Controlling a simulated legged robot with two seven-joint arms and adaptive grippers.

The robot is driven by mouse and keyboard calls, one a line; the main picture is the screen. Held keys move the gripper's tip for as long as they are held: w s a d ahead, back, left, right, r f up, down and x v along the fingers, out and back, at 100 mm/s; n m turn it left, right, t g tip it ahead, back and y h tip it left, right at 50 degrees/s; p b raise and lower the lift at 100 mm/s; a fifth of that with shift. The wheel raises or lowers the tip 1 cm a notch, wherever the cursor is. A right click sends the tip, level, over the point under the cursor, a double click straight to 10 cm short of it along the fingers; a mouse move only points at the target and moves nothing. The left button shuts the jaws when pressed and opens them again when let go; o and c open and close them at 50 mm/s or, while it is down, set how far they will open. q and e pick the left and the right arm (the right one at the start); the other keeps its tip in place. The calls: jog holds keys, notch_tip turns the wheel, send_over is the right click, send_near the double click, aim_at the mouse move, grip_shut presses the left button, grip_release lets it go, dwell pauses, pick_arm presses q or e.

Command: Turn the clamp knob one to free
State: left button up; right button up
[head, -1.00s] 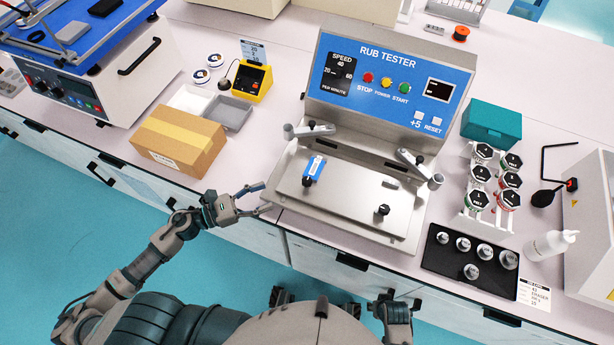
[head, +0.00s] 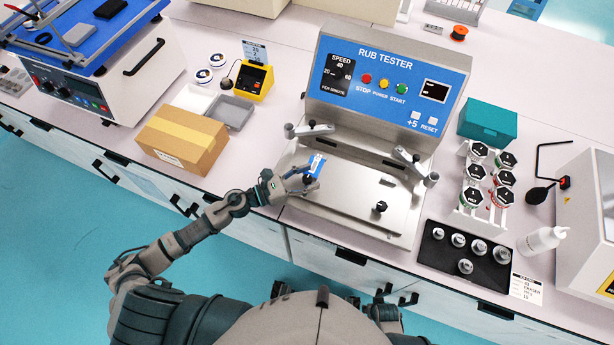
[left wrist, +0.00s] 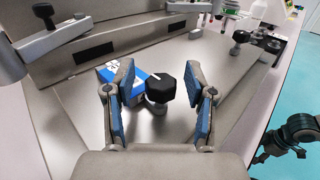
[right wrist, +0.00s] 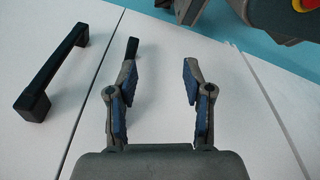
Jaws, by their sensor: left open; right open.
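The black clamp knob (left wrist: 160,88) stands on the tester's metal plate (head: 345,205), beside a blue and white block (left wrist: 125,77). In the left wrist view the knob is between the two spread fingers of my left gripper (left wrist: 160,100), with gaps on both sides. In the head view my left gripper (head: 306,182) is over the left part of the plate, at the blue block (head: 317,166), and mostly hides this knob. A second black knob (head: 380,207) is further right on the plate. My right gripper (right wrist: 158,75) is open and empty above white cabinet fronts.
The rub tester panel (head: 385,85) rises behind the plate, with two metal arms (head: 308,130) in front of it. A cardboard box (head: 182,138) is at left. A black tray of metal pieces (head: 465,255) and several jars (head: 485,175) are at right.

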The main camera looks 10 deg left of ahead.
pick_arm(q)
grip_shut()
